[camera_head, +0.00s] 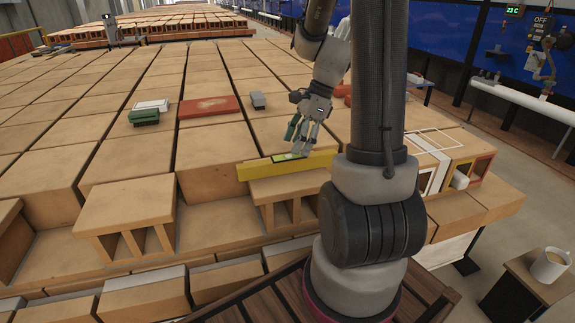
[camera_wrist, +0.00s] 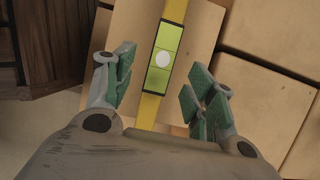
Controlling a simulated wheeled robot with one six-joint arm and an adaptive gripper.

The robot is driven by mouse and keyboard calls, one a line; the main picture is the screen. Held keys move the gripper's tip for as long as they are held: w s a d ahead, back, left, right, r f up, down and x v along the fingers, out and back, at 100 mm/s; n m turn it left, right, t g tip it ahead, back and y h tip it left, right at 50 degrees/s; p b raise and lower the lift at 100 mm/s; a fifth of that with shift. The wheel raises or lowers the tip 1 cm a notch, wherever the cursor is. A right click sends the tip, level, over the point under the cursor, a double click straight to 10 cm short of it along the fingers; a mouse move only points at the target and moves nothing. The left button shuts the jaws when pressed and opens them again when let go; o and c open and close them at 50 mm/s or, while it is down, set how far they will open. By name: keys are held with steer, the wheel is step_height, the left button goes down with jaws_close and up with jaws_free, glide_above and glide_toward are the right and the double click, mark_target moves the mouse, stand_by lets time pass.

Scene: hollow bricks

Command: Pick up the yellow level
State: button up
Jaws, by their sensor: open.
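The yellow level (camera_head: 262,168) is a long bar lying across the top of a hollow brick near the front of the stack. Its right part is hidden behind my arm in the head view. In the wrist view the yellow level (camera_wrist: 151,108) runs up the picture, with a bright green vial window in a dark frame. My gripper (camera_head: 298,152) is just above the level in the head view. In the wrist view my gripper (camera_wrist: 157,92) is open, with green-padded fingers on either side of the level. The pads look apart from it.
Hollow bricks (camera_head: 129,212) form a wide stepped surface with gaps. Farther back lie a green block (camera_head: 144,117), a red flat piece (camera_head: 210,107) and a small grey block (camera_head: 258,100). A white mug (camera_head: 550,265) stands on a box at the right.

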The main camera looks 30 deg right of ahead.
mark_target(289, 156)
steer(key=x, duration=0.6)
steer(key=shift+w+a+r, duration=0.1)
steer(key=shift+w+a, duration=0.1)
jaws_close()
